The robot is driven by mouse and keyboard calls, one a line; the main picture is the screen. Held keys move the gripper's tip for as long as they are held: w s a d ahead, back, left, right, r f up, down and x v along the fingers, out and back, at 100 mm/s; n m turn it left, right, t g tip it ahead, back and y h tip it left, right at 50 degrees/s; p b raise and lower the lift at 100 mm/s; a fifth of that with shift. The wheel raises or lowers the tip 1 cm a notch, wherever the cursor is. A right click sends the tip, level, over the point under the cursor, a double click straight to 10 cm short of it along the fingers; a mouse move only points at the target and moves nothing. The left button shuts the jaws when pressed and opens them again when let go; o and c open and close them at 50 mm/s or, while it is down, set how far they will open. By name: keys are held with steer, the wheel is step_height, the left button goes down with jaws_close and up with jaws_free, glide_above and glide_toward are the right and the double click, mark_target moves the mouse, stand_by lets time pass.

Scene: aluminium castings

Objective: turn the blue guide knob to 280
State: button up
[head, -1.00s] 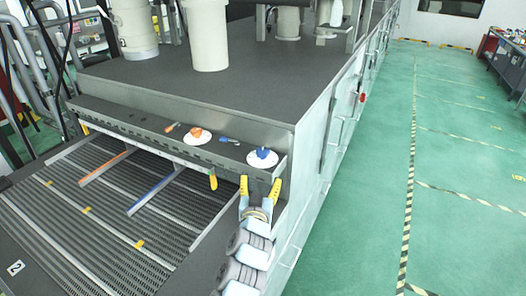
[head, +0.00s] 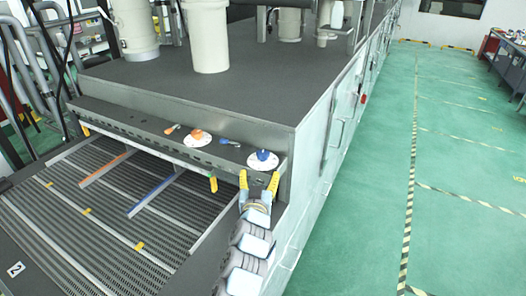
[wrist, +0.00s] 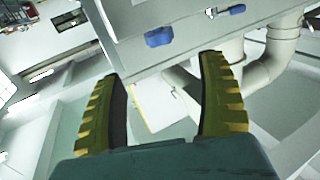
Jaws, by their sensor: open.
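The blue guide knob (head: 263,155) sits on a white round dial on the grey ledge at the front of the machine. In the wrist view the blue knob (wrist: 159,37) shows beyond the fingertips, near the top middle. My gripper (head: 259,178) has yellow fingers and is just below and in front of the dial in the head view. It is open and empty, with its fingers apart from the knob. The wrist view shows the two ribbed fingers (wrist: 165,65) spread wide. The dial's numbers are too small to read.
An orange knob (head: 197,135) on its own white dial sits left on the same ledge. A small blue lever (head: 230,142) and an orange lever (head: 172,129) are beside the dials. A slatted conveyor (head: 100,215) with orange and blue guide rails lies below. Green floor at right is clear.

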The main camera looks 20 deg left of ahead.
mark_target(263, 152)
steer(key=shift+p+x, duration=0.5)
steer(key=shift+x, duration=1.6)
steer(key=shift+w+a+r, duration=0.15)
steer(key=shift+w, duration=0.35)
steer(key=shift+w+a, duration=0.2)
steer(key=shift+w, duration=0.35)
steer(key=shift+p+x, duration=0.35)
steer(key=shift+x, duration=0.95)
steer(key=shift+w+a+f, duration=0.25)
steer(key=shift+w+a, duration=0.15)
steer(key=shift+w, duration=0.15)
steer(key=shift+w+r, duration=0.1)
steer(key=shift+w, duration=0.75)
steer(key=c, duration=1.2)
